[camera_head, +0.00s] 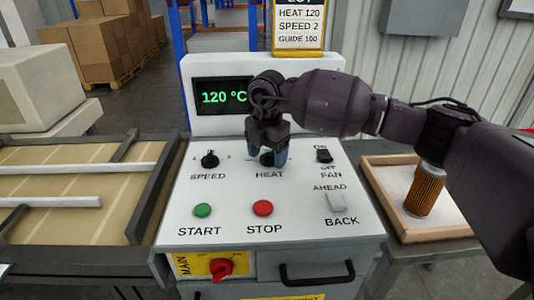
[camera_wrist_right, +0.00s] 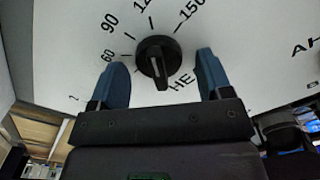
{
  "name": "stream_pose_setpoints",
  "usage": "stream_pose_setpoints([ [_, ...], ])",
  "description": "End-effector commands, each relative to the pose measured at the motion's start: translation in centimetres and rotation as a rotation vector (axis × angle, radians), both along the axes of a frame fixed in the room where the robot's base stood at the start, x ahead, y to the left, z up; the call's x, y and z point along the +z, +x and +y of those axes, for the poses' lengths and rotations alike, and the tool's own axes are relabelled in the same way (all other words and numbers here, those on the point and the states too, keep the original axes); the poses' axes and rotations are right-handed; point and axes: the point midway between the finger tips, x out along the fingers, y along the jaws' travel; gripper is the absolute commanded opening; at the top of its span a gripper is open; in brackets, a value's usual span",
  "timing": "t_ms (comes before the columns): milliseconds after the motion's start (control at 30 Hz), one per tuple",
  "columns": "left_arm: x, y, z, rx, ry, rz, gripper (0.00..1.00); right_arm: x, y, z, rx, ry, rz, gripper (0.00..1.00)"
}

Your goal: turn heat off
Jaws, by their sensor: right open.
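The black HEAT knob (camera_wrist_right: 156,60) is on the white panel, with a dial marked 60, 90, 12-something and 150 around it. I cannot tell which mark the pointer is at. My right gripper (camera_wrist_right: 162,75) is open, with one blue finger on each side of the knob; gaps show between fingers and knob. In the head view my right gripper (camera_head: 267,154) is over the HEAT dial and hides most of the knob. The display (camera_head: 223,97) reads 120 °C in green. My left gripper is not in view.
A wooden tray (camera_head: 437,235) with an orange filter cartridge (camera_head: 424,190) stands right.

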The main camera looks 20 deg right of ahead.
Motion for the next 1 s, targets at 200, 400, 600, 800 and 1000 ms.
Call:
stream_pose_setpoints([
  [200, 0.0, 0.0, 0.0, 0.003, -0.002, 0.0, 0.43, 0.0, 0.0, 0.0, 0.0, 0.001, 0.001, 0.45],
  [400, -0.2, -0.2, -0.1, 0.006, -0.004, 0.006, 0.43, 0.0, 0.0, 0.0, 0.001, 0.001, 0.001, 0.25],
  [600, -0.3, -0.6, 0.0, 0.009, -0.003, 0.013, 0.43, 0.1, 0.0, 0.0, 0.029, 0.0, 0.0, 0.25],
  [800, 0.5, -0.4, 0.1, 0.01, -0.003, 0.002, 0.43, 0.3, -0.1, -0.1, 0.124, 0.0, -0.002, 0.25],
  [1000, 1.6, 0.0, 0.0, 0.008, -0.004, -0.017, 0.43, 0.4, -0.2, -0.1, 0.288, 0.0, -0.002, 0.25],
])
